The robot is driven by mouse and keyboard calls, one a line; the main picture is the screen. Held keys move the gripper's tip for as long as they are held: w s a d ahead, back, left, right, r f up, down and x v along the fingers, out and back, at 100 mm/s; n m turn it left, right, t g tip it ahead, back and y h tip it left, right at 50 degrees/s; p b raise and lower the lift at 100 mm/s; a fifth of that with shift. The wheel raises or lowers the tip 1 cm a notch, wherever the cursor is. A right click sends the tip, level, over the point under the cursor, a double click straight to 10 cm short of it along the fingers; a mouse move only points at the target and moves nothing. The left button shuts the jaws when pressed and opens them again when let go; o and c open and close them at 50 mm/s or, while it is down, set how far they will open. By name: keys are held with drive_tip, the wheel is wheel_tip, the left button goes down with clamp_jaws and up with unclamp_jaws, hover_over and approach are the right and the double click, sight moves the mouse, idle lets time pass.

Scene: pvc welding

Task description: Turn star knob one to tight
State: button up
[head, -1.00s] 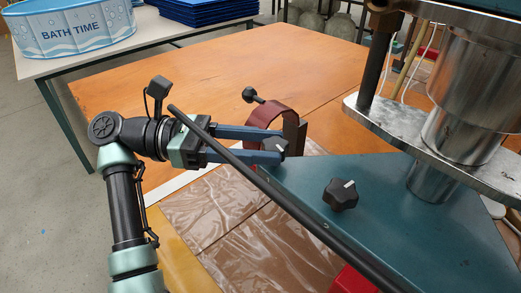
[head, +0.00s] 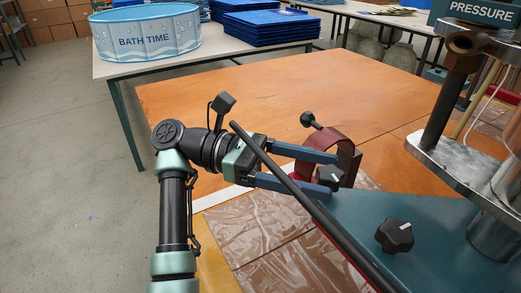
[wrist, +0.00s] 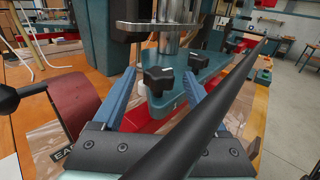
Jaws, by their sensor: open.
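A black star knob (head: 330,177) with a small white mark sits at the near-left corner of the teal machine plate (head: 362,228). A second black star knob (head: 394,235) with a white mark sits further right on the plate. I see no number on either. My gripper (head: 334,175) is open, with its blue fingers on either side of the left knob. In the wrist view the knob (wrist: 157,78) lies between the fingertips (wrist: 161,76), with the other knob (wrist: 198,60) beyond to the right. Whether a finger touches the knob, I cannot tell.
A long dark bar (head: 340,238) crosses over the gripper and plate edge. A dark red ring (head: 335,139) with a black ball handle (head: 307,118) stands close behind the fingers. The machine's metal column (head: 492,237) rises right. The orange table (head: 250,80) behind is largely clear.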

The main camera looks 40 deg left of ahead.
drive_tip(key=b+v, duration=0.3)
drive_tip(key=v, duration=0.9)
drive_tip(key=shift+a, duration=0.3)
drive_tip(key=shift+s, duration=0.1)
